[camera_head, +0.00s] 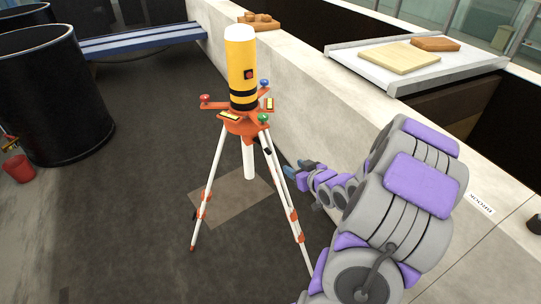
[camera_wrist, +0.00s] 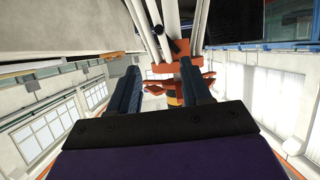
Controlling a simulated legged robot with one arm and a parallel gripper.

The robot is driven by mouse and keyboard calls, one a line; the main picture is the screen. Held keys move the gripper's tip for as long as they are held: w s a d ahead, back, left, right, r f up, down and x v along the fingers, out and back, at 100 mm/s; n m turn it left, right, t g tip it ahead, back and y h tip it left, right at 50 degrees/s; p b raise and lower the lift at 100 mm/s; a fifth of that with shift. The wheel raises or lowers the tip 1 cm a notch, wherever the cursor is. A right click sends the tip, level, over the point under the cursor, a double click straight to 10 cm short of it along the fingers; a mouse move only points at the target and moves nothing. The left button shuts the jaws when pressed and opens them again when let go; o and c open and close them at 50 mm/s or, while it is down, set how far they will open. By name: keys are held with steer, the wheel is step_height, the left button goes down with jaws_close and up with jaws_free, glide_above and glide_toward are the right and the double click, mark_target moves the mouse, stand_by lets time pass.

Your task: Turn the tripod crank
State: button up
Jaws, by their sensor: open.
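An orange and white tripod (camera_head: 247,128) stands upright on the dark floor with a yellow cylinder (camera_head: 242,72) on its head. Red (camera_head: 205,98), blue (camera_head: 264,83) and green (camera_head: 263,117) knobs stick out around the head. I cannot tell which part is the crank. My gripper (camera_head: 297,168) is right of the tripod, below head height, beside its right leg. In the wrist view my gripper (camera_wrist: 160,85) is open and empty, with the orange tripod head (camera_wrist: 170,68) beyond and between its fingers. The fingers hide part of the head.
A pale wall (camera_head: 300,85) runs close behind and right of the tripod. A tray (camera_head: 375,73) with a board rests on it. Black barrels (camera_head: 60,100) and a red bucket (camera_head: 18,168) stand at left. A blue striped beam (camera_head: 140,40) lies behind. Floor left of the tripod is clear.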

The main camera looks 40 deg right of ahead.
steer(key=w+d+f, duration=0.2)
steer(key=b, duration=0.2)
glide_toward(271, 153)
steer(key=w+a, duration=0.1)
steer(key=w, duration=0.1)
steer(key=x, duration=0.2)
steer(key=d+x, duration=0.1)
steer(key=x, duration=0.4)
steer(key=shift+s+d+f+b, duration=0.15)
steer(key=shift+s+f+b, duration=0.1)
steer(key=shift+f+b, duration=0.2)
steer(key=shift+w+a+r, duration=0.1)
steer(key=shift+w+a, duration=0.05)
steer(key=shift+a, duration=0.35)
steer(key=shift+d, duration=0.4)
steer(key=shift+c, duration=0.6)
steer(key=shift+d, duration=0.45)
steer(key=c, duration=0.3)
steer(key=shift+a, duration=0.35)
steer(key=c, duration=0.5)
jaws_close()
